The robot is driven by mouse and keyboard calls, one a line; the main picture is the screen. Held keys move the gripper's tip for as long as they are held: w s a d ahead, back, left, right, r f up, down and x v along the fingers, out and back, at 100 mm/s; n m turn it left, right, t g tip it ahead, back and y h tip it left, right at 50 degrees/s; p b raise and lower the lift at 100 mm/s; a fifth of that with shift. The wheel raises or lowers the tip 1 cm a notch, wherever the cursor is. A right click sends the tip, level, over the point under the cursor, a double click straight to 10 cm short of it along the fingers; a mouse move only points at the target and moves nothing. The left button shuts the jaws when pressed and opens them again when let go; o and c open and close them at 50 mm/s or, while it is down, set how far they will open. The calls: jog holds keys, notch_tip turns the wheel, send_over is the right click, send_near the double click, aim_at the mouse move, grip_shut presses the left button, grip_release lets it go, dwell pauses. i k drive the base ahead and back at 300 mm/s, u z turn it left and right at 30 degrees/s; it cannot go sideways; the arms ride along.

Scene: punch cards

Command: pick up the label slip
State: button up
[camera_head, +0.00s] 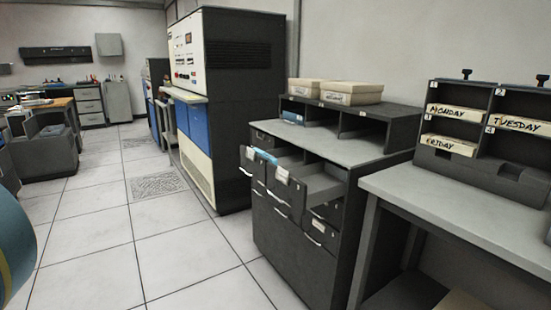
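I cannot single out a loose label slip with certainty. A small white tag (282,175) shows at the front of the open drawer (312,184) of the dark cabinet, but I cannot tell whether it is a loose slip or a fixed label. Cream pieces lettered MONDAY (447,114), TUESDAY (522,124) and FRIDAY (448,145) sit in the dark rack (482,100) at the right. My gripper is not in view.
The grey-topped dark cabinet (325,137) has open drawers jutting over the floor, with cream boxes (350,93) on its upper shelf. A grey table (455,203) stands to its right. A tall computer cabinet (240,110) stands behind. The tiled floor (130,245) at left centre is clear.

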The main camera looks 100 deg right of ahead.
aim_at(250, 153)
jog(key=z, duration=3.7)
jog(key=k, duration=0.65)
jog(key=z, duration=0.6)
jog(key=i, duration=1.45)
jog(key=z, duration=0.2)
